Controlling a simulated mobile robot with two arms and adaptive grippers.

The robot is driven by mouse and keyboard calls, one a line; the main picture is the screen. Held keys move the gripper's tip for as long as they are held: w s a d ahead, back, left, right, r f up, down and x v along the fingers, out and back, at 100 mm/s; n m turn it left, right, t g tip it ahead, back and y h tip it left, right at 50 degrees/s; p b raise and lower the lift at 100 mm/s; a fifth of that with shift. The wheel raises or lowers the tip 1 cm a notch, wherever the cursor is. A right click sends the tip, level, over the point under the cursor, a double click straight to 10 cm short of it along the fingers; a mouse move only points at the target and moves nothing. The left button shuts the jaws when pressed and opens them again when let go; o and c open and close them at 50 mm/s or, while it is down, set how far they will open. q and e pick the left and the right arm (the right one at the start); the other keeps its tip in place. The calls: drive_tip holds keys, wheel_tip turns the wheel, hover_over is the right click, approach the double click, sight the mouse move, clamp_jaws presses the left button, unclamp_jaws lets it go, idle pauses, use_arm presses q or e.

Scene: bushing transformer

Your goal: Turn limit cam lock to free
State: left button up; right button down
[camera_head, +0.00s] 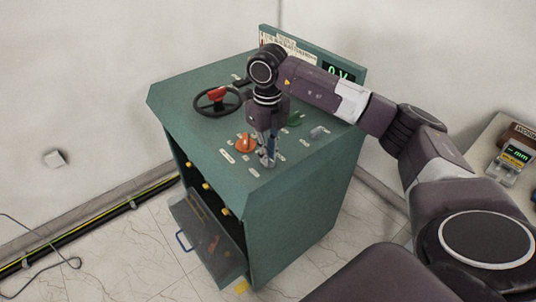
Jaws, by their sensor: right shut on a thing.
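The green control cabinet (185,105) stands in the middle of the head view, with its control panel on the sloping top. My right gripper (268,160) points down at the front part of the panel, shut on a small panel control that it mostly hides. I cannot read the label there, so I cannot tell for sure that it is the limit cam lock or how it is turned. An orange knob (246,143) sits just left of the gripper. My left gripper is not in view.
A black handwheel (229,107) with a red part (217,94) is at the panel's left. A green knob (295,118) and a grey control (319,132) are right of the gripper. A display (340,72) stands at the back. The cabinet's lower door (205,240) hangs open.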

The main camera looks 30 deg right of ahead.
drive_tip(key=shift+w+r+m, duration=0.15)
drive_tip(key=shift+m, duration=0.25)
drive_tip(key=c, duration=2)
unclamp_jaws()
wheel_tip(320, 180, up, 12)
drive_tip(key=shift+f, duration=0.1)
